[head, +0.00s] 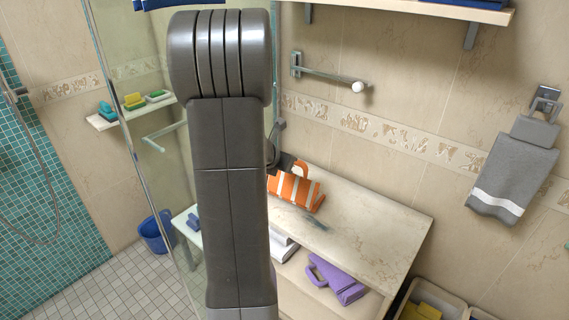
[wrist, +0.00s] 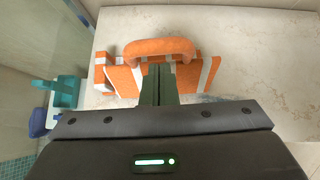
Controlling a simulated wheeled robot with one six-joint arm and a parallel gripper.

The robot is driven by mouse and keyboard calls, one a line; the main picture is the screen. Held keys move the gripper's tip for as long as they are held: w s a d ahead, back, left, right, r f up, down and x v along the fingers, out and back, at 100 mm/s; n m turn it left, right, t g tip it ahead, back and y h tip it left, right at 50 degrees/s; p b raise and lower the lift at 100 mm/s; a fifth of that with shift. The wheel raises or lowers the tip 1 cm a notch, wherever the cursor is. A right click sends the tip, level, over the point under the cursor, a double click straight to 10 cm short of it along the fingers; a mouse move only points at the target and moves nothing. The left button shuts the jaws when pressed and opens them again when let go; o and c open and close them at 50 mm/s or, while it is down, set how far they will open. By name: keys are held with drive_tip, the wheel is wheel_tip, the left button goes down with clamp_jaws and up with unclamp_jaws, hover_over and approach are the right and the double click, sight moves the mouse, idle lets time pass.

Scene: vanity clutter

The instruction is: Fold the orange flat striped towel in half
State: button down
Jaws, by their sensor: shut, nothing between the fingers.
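The orange towel (head: 290,191) with white stripes lies on the pale stone top, partly hidden behind my arm in the head view. In the wrist view the towel (wrist: 207,75) lies under and around my fingers. A raised orange curl of it (wrist: 160,46) arches just beyond the fingertips. My gripper (wrist: 158,68) is shut with nothing held, its fingers over the middle of the towel. I cannot tell whether the fingertips touch the cloth. In the head view my arm hides most of the gripper.
The stone top (head: 385,225) is clear to the right of the towel. A purple towel (head: 340,279) lies on the shelf below. A grey towel (head: 512,175) hangs on the wall at right. A bar (head: 330,76) juts from the wall above. A glass panel stands at left.

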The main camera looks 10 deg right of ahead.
drive_tip(key=shift+s+a+r, duration=0.15)
drive_tip(key=shift+s, duration=0.1)
idle(0.4)
wheel_tip(320, 180, up, 5)
drive_tip(key=p, duration=0.4)
drive_tip(key=w+d+f+b, duration=0.1)
drive_tip(key=w+d+f, duration=0.1)
drive_tip(key=w+d, duration=0.4)
drive_tip(key=shift+w+d+f+b, duration=0.15)
drive_tip(key=shift+d+f+b, duration=0.15)
drive_tip(key=shift+b, duration=0.1)
drive_tip(key=shift+a, duration=0.1)
